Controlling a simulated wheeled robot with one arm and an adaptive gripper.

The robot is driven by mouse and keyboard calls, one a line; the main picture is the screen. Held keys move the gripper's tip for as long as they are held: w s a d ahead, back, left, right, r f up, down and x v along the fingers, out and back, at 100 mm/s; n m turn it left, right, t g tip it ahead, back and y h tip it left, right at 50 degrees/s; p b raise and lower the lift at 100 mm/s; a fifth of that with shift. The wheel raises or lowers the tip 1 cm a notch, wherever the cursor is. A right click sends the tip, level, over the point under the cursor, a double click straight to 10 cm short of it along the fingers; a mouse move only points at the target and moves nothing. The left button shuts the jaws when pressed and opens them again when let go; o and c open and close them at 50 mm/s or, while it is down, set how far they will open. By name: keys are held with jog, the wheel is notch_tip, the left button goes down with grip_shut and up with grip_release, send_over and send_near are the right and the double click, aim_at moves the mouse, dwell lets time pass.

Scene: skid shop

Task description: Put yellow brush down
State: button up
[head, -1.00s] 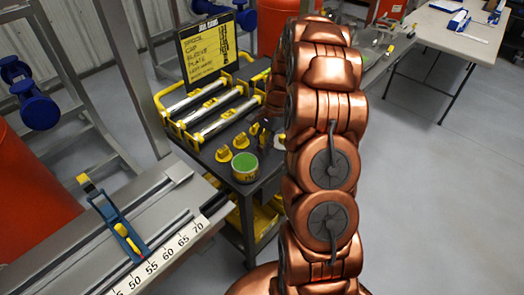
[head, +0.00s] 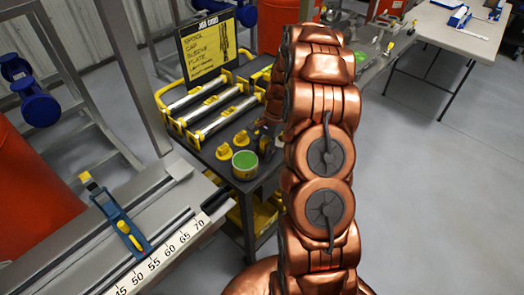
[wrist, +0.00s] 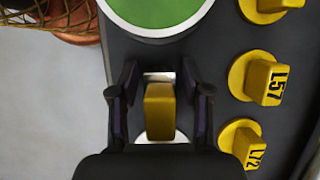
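The yellow brush (wrist: 160,112) is in the middle of the wrist view, with a light metal band at its far end. My gripper (wrist: 160,80) has one dark finger on each side of it. Gaps show between the fingers and the brush, so the fingers look open around it. A white shape under the brush is partly hidden. The dark tabletop (wrist: 215,55) lies below; I cannot tell whether the brush touches it. In the head view my gripper (head: 266,140) is small and dark over the cart, partly behind my arm, and the brush cannot be made out.
A green-topped can (head: 245,164) stands close by; it also shows in the wrist view (wrist: 157,12). Yellow caps (head: 224,152) stand beside it, including those marked L57 (wrist: 268,82) and L72 (wrist: 242,143). A rack of rollers (head: 210,115) and a sign (head: 207,47) are behind.

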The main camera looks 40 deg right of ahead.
jog(key=shift+r, duration=0.1)
jog(key=b+v, duration=0.3)
jog(key=v, duration=0.8)
jog(key=s+a+r+n, duration=0.4)
jog(key=a+r, duration=0.2)
jog(key=a, duration=0.3)
jog(key=s+a+r+n+g+h, duration=0.1)
jog(key=s+a+r+n+h, duration=0.2)
jog(key=s+a+n, duration=0.75)
jog(key=shift+n+h, duration=0.45)
jog(key=shift+h, duration=0.25)
jog(key=s+a+f, duration=0.1)
jog(key=s, duration=0.4)
jog(key=s+a, duration=0.2)
jog(key=s, duration=0.4)
jog(key=s+a+f, duration=0.1)
jog(key=s, duration=0.4)
jog(key=shift+s+a+f, duration=0.25)
jog(key=shift+s+f, duration=0.05)
jog(key=shift+f, duration=0.05)
